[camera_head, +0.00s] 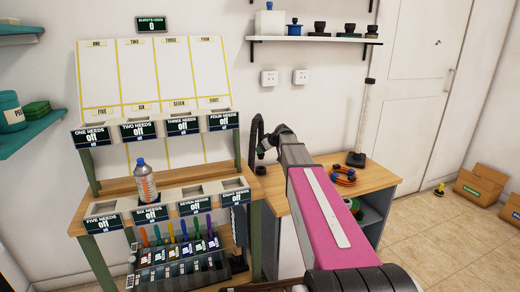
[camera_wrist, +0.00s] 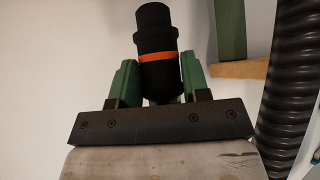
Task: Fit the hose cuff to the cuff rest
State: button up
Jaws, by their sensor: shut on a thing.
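The hose cuff (camera_wrist: 157,52) is a black stepped cylinder with an orange ring, in the wrist view. My gripper (camera_wrist: 157,88) is shut on it, with a green finger on each side, and the cuff points away from the gripper. A black ribbed hose (camera_wrist: 292,90) runs down the right side of the wrist view. In the head view a black hose loop (camera_head: 256,135) shows by the far end of my arm, beside the wooden cabinet. My arm hides most of the gripper and cuff there. I cannot make out the cuff rest in either view.
The wooden cabinet top (camera_head: 374,179) holds an orange coiled cord (camera_head: 343,177) and a black-based stand (camera_head: 356,158). A two-tier rack (camera_head: 150,185) with a bottle (camera_head: 145,180) stands at left. A wall shelf (camera_head: 313,39) is above.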

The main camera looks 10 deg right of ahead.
aim_at(263, 156)
dwell(0.4)
jog(key=shift+f, duration=2.25)
jog(key=shift+f, duration=1.8)
jog(key=o, duration=1)
